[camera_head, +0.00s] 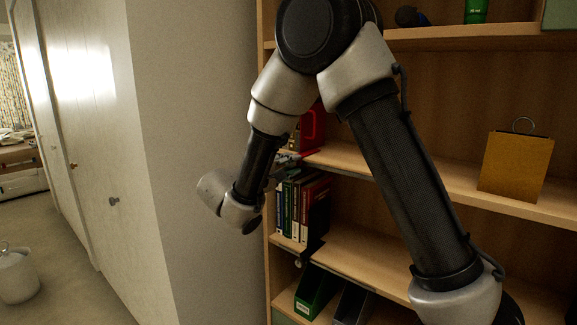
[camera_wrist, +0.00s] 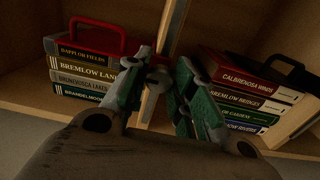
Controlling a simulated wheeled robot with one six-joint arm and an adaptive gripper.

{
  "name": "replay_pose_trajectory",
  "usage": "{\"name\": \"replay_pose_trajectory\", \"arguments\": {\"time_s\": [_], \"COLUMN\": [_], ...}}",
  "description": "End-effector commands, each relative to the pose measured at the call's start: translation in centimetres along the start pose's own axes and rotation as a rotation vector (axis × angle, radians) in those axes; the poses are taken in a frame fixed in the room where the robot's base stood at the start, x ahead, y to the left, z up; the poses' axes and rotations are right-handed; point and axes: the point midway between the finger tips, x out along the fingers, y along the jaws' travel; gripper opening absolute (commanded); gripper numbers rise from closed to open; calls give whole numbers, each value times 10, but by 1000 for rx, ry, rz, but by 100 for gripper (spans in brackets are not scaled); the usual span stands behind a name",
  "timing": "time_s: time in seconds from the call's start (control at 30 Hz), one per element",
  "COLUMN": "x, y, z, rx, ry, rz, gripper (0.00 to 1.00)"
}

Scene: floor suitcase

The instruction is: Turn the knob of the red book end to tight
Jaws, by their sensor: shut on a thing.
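In the head view my gripper (camera_head: 282,168) is at the shelf front, partly hidden by my arm.
A black book end (camera_head: 314,250) with books (camera_head: 290,208) stands on the shelf below, close to my gripper; its black handle shows in the wrist view (camera_wrist: 290,72). A tan box-like object (camera_head: 515,167) is at right. A white wall (camera_head: 195,150) lies close on the left.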

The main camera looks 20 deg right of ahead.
Motion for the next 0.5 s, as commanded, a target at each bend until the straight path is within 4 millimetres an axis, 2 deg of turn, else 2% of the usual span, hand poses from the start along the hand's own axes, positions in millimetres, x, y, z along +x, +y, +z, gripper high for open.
{"name": "replay_pose_trajectory", "arguments": {"time_s": [0.1,0.13,0.23,0.5], "x": [0,0,0,0], "y": [-1,-1,-1,0], "z": [0,0,0,0], "rx": [-2,-2,-2,-1], "ry": [1,1,1,0], "rz": [-2,-2,-1,-1], "gripper": [1,27,45,46]}}
